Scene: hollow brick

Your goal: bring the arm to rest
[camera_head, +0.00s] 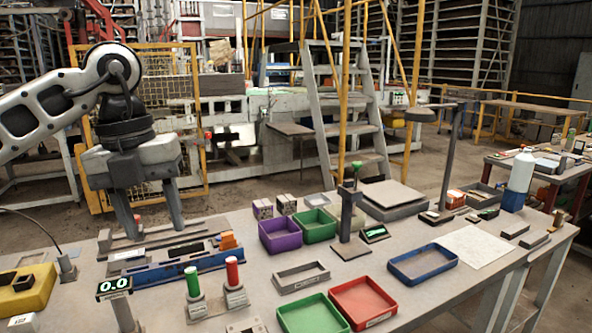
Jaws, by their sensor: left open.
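My left gripper (150,222) comes in from the left and points down over the back left part of the grey workbench (240,260). My right gripper does not show.
A blue fixture (160,272) and green (193,282) and red (232,270) upright cylinders stand near the gripper. Purple (281,240), green, red (362,308) and blue (423,269) trays lie to the right. A dark post stand (347,222) rises mid-bench.

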